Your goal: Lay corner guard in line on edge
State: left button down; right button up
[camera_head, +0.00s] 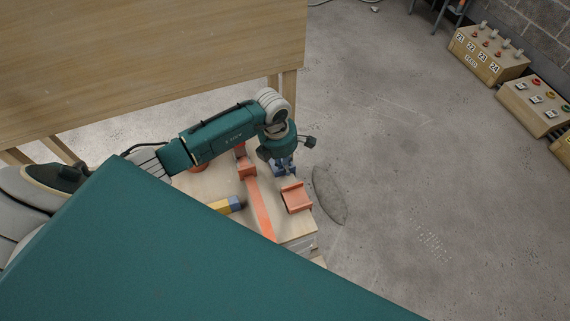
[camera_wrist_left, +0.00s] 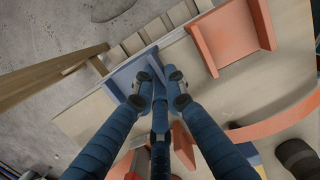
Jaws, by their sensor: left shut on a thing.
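My left gripper (camera_head: 280,160) reaches over the far edge of a wooden load top. It is shut on a blue corner guard (camera_wrist_left: 130,72), which also shows small and partly hidden in the head view. In the left wrist view the guard lies close along the load's edge, ahead of my fingers (camera_wrist_left: 160,84); I cannot tell whether it touches. An orange corner guard (camera_head: 297,199) sits at the edge beside it, with a gap between; it also shows in the wrist view (camera_wrist_left: 225,38). My right gripper is not in view.
An orange strap (camera_head: 261,212) crosses the load top (camera_head: 290,228). A yellow and blue object (camera_head: 227,205) lies left of it. A large wooden panel (camera_head: 150,60) stands behind. Numbered boxes (camera_head: 490,57) stand at the upper right. The floor to the right is mostly clear.

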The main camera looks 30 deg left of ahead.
pick_arm(q)
jog(key=shift+s+f+b, duration=0.1)
jog(key=shift+f+b, duration=0.3)
jog(key=shift+f, duration=0.05)
dwell(0.6)
jog(key=shift+s+f, duration=0.3)
jog(key=shift+f, duration=0.05)
dwell(0.3)
jog(key=c, duration=1.7)
grip_release()
jog(key=shift+w+r, duration=0.1)
